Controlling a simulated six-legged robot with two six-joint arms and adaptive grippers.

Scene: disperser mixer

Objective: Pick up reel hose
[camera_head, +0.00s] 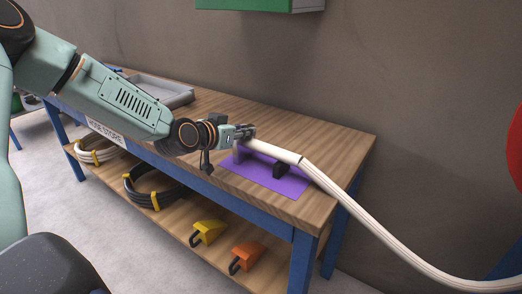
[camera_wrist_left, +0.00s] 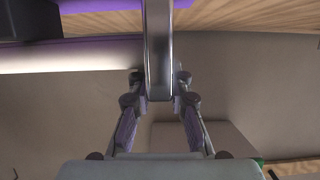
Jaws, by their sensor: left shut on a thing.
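The cream reel hose (camera_head: 352,208) runs from the table's right end down to the lower right corner in the head view. Its near end lies over a purple mat (camera_head: 285,184) on the table. My left gripper (camera_head: 246,133) is at that end and shut on the hose. In the left wrist view a grey metallic piece (camera_wrist_left: 158,50) stands between the fingers; I cannot tell whether it is the hose's end fitting. My right gripper is not in view.
The wooden table (camera_head: 320,130) has blue legs and a grey tray (camera_head: 165,92) at its far left. The lower shelf holds coiled hoses (camera_head: 155,190), a yellow piece (camera_head: 208,232) and an orange piece (camera_head: 246,257). A green box (camera_head: 260,4) is on the wall above.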

